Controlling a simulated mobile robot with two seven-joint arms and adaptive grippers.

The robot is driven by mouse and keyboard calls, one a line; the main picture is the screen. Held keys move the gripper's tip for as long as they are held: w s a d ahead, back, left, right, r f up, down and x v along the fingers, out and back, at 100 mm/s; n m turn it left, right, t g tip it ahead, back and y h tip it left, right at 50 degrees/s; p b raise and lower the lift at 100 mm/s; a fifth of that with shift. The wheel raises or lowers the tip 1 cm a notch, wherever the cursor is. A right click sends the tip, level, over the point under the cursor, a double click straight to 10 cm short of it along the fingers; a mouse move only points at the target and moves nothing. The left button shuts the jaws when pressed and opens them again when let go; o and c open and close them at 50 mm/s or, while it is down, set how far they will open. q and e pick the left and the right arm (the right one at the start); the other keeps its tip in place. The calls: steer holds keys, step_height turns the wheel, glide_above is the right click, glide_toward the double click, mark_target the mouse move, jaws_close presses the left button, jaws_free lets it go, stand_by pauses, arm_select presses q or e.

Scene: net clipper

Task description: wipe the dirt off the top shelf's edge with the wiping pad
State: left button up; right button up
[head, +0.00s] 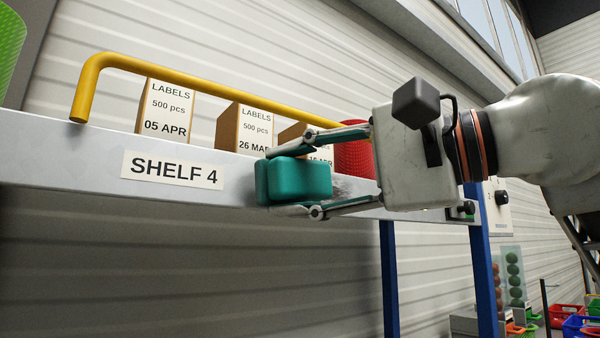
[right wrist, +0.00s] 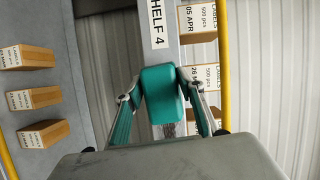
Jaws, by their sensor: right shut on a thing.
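The teal wiping pad (head: 300,181) is held between the fingers of my right gripper (head: 275,182), which comes in from the right. The pad is in front of the edge of the top shelf (head: 60,165), right of the SHELF 4 label (head: 173,170). Dark dirt (head: 352,187) shows on the edge just right of the pad, partly behind the gripper. In the right wrist view the pad (right wrist: 160,95) lies over the edge strip, with the dirt (right wrist: 168,130) below it. I cannot tell whether the pad touches the edge. My left gripper is not in view.
A yellow rail (head: 210,82) runs above the shelf. Label boxes (head: 166,107) and a red roll (head: 353,150) stand on the shelf behind the gripper. Blue posts (head: 389,280) are below right. Coloured bins (head: 565,316) are far right. The edge left of the label is clear.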

mark_target(340, 197)
steer(key=shift+w+a, duration=0.6)
steer(key=shift+w, duration=0.2)
stand_by(0.9)
